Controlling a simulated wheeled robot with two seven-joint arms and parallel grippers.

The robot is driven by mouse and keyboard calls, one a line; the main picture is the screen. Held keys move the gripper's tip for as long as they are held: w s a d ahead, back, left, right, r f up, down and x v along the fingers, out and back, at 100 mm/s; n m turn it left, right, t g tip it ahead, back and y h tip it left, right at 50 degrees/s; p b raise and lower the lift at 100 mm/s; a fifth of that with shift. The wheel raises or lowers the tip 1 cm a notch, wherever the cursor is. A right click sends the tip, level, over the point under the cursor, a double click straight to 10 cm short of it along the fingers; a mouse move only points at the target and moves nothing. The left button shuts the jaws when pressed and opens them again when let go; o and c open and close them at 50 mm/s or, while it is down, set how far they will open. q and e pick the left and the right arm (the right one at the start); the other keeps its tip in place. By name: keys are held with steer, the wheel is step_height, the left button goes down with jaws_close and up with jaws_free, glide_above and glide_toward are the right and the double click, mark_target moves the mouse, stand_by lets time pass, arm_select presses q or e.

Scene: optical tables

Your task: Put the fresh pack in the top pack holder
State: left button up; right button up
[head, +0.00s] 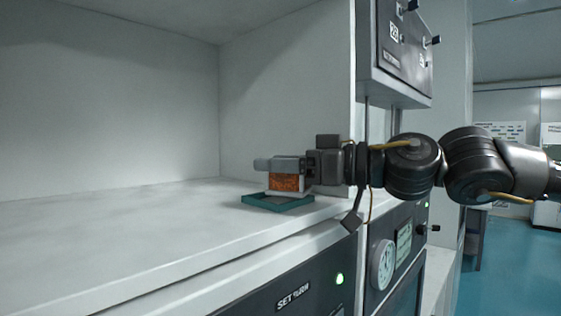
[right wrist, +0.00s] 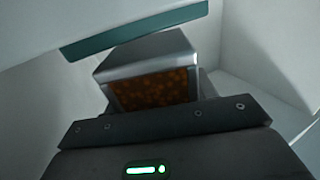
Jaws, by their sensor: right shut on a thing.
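The pack (head: 285,183), with amber-brown speckled contents and a pale lower edge, is at my right gripper (head: 278,164). The gripper reaches in from the right and is shut on the pack near its top. In the right wrist view, the pack (right wrist: 152,90) shows a grey end and an amber face beyond the dark gripper body. A shallow teal tray (head: 252,204) lies on the white shelf directly below the pack; it also shows in the right wrist view (right wrist: 135,32). I cannot tell whether the pack touches the tray. My left gripper is out of view.
The white shelf (head: 130,230) is clear to the left, with walls behind and at the right. A dark panel unit (head: 400,50) hangs above my right arm. Below the shelf are a dark front with a green light (head: 339,279) and a round gauge (head: 383,264).

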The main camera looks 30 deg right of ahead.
steer(key=shift+f+b, duration=0.3)
steer(key=shift+f, duration=0.1)
steer(key=o, duration=0.9)
steer(key=shift+d, duration=0.1)
steer(key=shift+o, duration=0.8)
steer(key=shift+r+p, duration=0.3)
steer(key=shift+r, duration=0.05)
steer(key=shift+s+d, duration=0.1)
steer(key=b+v, duration=0.5)
steer(key=v, duration=0.6)
steer(key=shift+s+d, duration=0.2)
steer(key=shift+s, duration=0.1)
steer(key=shift+r, duration=0.1)
